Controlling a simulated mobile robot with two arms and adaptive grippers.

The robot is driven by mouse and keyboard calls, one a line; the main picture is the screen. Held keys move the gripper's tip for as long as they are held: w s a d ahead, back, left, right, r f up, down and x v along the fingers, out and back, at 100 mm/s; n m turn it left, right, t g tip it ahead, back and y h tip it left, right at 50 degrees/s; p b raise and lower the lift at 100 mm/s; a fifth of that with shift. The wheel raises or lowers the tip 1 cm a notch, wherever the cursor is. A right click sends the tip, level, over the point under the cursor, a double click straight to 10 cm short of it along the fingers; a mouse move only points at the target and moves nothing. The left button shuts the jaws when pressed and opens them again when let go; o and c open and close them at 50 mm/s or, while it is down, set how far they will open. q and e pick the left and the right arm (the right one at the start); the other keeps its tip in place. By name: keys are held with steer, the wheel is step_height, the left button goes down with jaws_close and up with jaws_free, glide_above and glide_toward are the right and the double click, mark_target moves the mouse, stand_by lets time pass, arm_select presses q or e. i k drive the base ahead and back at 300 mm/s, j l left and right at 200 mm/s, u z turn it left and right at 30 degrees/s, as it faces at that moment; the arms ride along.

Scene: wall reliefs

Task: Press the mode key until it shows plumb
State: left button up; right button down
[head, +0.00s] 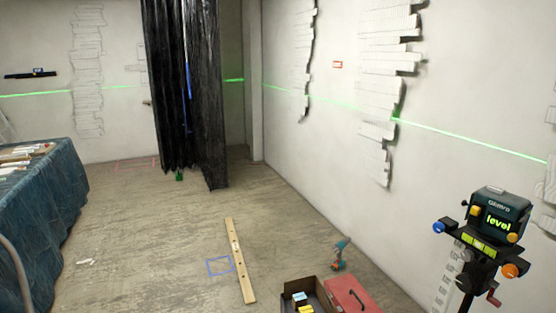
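A dark teal laser device (495,212) stands on a black mount at the right. Its small screen (498,224) shows the word "level" in yellow-green letters. A yellow knob or key shows beside the screen at its lower right, and another yellow part at its left. I cannot tell which part is the mode key. Below the device are a yellow-green strip (478,245), a blue knob (438,227) and an orange knob (510,270). A green laser line (470,140) runs along the walls. Neither of my grippers is in view.
A long wooden batten (240,260) lies on the floor near a blue taped square (219,266). A blue-covered table (45,215) is at the left. Black sheeting (180,90) hangs at the back. The middle floor is mostly clear.

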mark_target(495, 189)
steer(key=z, duration=1.35)
